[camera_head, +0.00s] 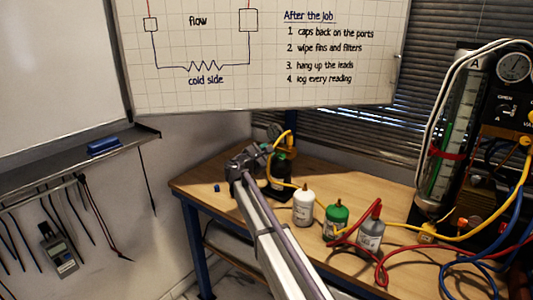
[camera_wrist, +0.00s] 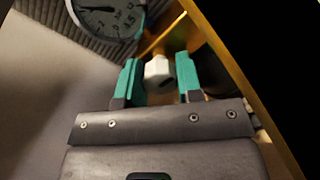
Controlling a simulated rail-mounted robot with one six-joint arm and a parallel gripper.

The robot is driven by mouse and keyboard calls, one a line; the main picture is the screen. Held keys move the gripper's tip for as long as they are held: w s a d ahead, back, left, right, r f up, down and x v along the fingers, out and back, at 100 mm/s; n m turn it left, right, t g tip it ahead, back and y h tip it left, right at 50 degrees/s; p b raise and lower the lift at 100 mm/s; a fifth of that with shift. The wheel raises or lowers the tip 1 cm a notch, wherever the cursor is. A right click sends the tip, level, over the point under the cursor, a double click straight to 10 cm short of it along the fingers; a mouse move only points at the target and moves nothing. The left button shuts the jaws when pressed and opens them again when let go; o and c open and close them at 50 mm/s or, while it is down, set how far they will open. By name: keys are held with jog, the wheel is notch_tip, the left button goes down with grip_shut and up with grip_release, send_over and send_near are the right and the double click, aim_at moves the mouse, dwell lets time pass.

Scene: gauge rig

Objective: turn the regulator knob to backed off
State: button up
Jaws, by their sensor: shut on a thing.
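The regulator knob (camera_wrist: 158,72) is a small pale knob between the two teal fingers of my gripper (camera_wrist: 159,76) in the wrist view. My gripper is shut on it. A round dial gauge (camera_wrist: 103,14) shows beyond the left finger, cut by the top edge.
A yellow hose (camera_head: 398,227) and a red lead (camera_head: 378,268) cross the bench. A tall gauge rig (camera_head: 462,120) stands at right. A small blue block (camera_head: 217,188) lies near the left edge.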

jog(key=o, duration=0.9)
jog(key=shift+o, duration=0.2)
jog(key=shift+s, duration=0.1)
jog(key=v, duration=1)
jog(key=shift+s+a, duration=0.2)
jog(key=shift+s, duration=0.1)
